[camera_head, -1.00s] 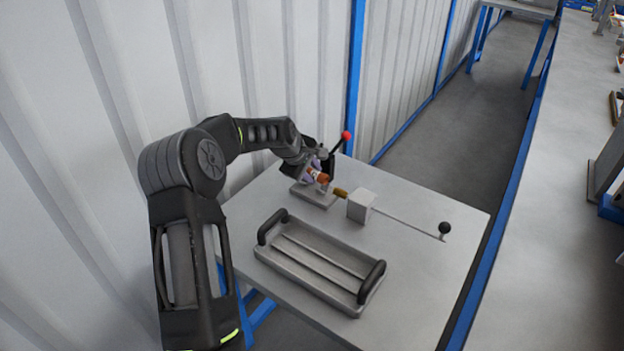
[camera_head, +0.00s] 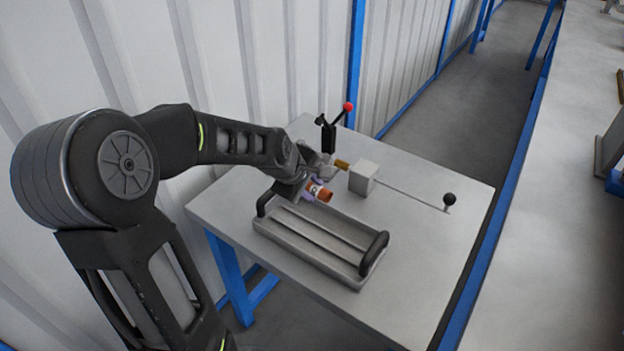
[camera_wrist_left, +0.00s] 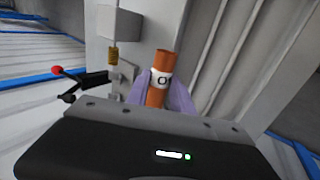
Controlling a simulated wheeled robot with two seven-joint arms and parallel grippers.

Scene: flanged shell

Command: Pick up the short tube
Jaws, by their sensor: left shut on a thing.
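The short tube (camera_head: 319,191) is orange-brown with a white band, and the band carries a dark ring-like mark in the left wrist view (camera_wrist_left: 161,77). My left gripper (camera_head: 312,188) is shut on it; its purple fingers (camera_wrist_left: 160,92) press on both sides of the tube. The tube is held above the table over the far left part of the grey tray, tilted in the head view. Its lower end is partly hidden by the gripper in the wrist view. My right gripper is not in view.
The grey tray (camera_head: 300,240) with two black handles lies at the table's front. Behind it stand a clamp with a red-knobbed lever (camera_head: 348,107), a brass-coloured tip (camera_head: 342,165), a grey block (camera_head: 363,178) and a rod with a black knob (camera_head: 449,199). The table's right side is clear.

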